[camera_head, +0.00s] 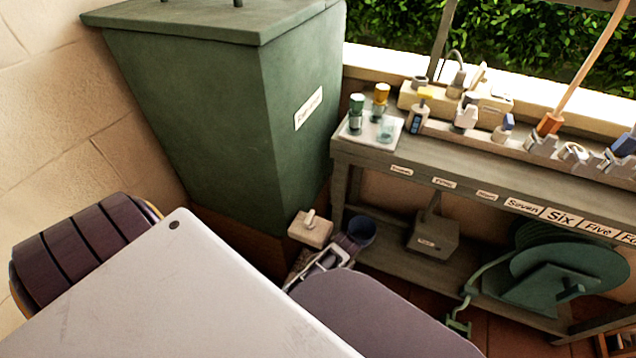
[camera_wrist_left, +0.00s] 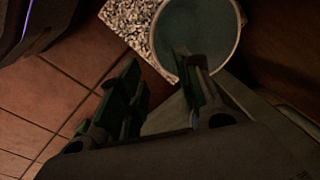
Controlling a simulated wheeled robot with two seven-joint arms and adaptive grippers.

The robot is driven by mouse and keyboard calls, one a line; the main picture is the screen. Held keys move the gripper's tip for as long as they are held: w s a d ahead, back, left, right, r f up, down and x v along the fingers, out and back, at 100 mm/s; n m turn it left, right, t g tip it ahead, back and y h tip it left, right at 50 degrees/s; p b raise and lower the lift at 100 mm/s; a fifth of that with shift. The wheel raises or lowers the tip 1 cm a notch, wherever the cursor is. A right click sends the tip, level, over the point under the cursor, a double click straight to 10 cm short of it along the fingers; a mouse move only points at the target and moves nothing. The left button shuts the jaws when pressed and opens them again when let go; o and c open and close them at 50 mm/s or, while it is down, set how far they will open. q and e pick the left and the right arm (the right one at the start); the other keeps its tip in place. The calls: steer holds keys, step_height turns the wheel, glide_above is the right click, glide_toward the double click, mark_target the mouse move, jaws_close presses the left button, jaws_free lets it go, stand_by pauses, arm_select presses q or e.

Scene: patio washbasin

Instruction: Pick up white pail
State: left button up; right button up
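A round pail (camera_head: 362,230) stands low beside the bench leg in the head view, in shadow, with a bluish inside. In the left wrist view the pail (camera_wrist_left: 205,22) shows at the top, with a pale rim and a dull blue-green inside. My left gripper (camera_head: 328,258) is just left of and in front of it. In the wrist view my left gripper (camera_wrist_left: 160,75) is open, its fingers apart. The right-hand finger overlaps the pail's near rim; I cannot tell whether it touches. My right gripper is not in view.
A large green bin (camera_head: 220,110) stands behind. A grey bench (camera_head: 480,172) holds bottles and taps. Its lower shelf has a grey box (camera_head: 433,238) and a green hose reel (camera_head: 560,270). A small pale block (camera_head: 311,229) is near the pail. Tiled floor (camera_wrist_left: 50,95) is clear at left.

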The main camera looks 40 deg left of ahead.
arm_select(q)
steer(key=shift+a+f, duration=0.1)
steer(key=shift+f, duration=0.4)
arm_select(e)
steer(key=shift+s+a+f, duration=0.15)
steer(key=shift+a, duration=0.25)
